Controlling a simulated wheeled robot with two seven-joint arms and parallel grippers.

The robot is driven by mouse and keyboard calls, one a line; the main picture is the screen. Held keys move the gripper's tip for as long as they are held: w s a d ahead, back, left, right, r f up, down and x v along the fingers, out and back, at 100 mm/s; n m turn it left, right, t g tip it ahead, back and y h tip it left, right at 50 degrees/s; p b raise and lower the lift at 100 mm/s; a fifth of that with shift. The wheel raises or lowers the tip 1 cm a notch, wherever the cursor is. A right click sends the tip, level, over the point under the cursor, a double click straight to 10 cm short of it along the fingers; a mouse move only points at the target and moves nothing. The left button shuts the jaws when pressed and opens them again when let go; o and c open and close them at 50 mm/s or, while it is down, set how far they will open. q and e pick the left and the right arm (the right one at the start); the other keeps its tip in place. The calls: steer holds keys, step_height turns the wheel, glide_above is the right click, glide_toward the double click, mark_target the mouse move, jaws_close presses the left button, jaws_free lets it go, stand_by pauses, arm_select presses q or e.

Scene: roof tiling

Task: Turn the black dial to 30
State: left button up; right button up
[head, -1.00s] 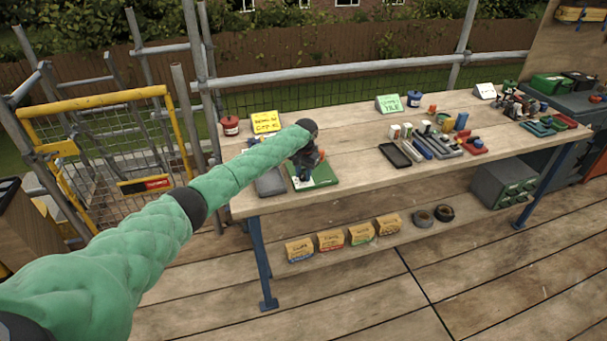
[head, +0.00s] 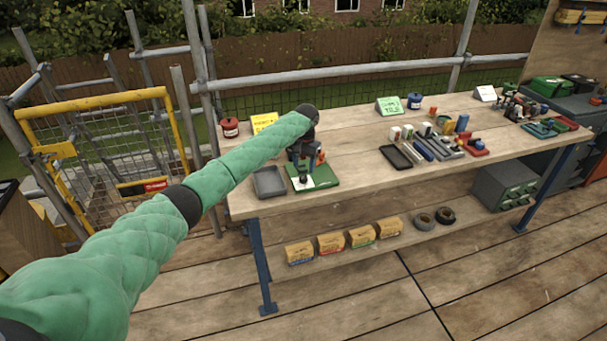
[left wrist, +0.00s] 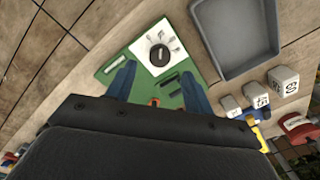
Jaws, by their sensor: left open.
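The black dial (left wrist: 159,55) sits on a white plate with dark markings, fixed to a green board (left wrist: 112,72). I cannot read the numbers around it. In the head view the green board (head: 325,180) lies near the front left of the bench, with the dial and white plate partly hidden by my gripper. My left gripper (left wrist: 158,73) is open, its two blue fingers on either side of the board's middle, just short of the dial in the picture. Nothing is between them except the view of the board. I cannot tell its height above the board. My right gripper is not in view.
A grey tray (head: 269,183) lies just left of the board; it also shows in the left wrist view (left wrist: 237,70). Grey labelled blocks (left wrist: 283,80) are close by. A black tray (head: 396,156) and several parts lie further right. Bench space right of the board is clear.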

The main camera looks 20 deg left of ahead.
arm_select(q)
steer(key=shift+r, duration=1.25)
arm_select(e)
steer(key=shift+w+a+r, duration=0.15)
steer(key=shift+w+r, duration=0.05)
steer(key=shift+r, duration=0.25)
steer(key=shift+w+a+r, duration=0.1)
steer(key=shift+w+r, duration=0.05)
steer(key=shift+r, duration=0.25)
